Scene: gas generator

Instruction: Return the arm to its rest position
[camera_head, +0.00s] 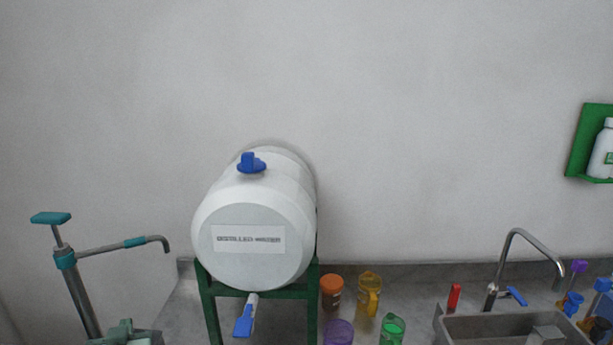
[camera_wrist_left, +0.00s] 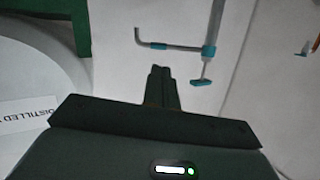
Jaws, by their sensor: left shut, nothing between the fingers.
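My left gripper (camera_wrist_left: 161,72) shows in the left wrist view, with its dark fingers together and nothing between them. It points toward a pale wall or surface and is apart from the pump and the white tank there. I cannot clearly make out either gripper in the head view. My right gripper is not in view.
A white tank (camera_head: 253,215) with a blue cap sits on a green stand (camera_head: 314,300). A teal-handled pump (camera_head: 70,262) stands left; it also shows in the wrist view (camera_wrist_left: 209,48). Cups, a sink (camera_head: 480,327) and tap are right. The upper wall is clear.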

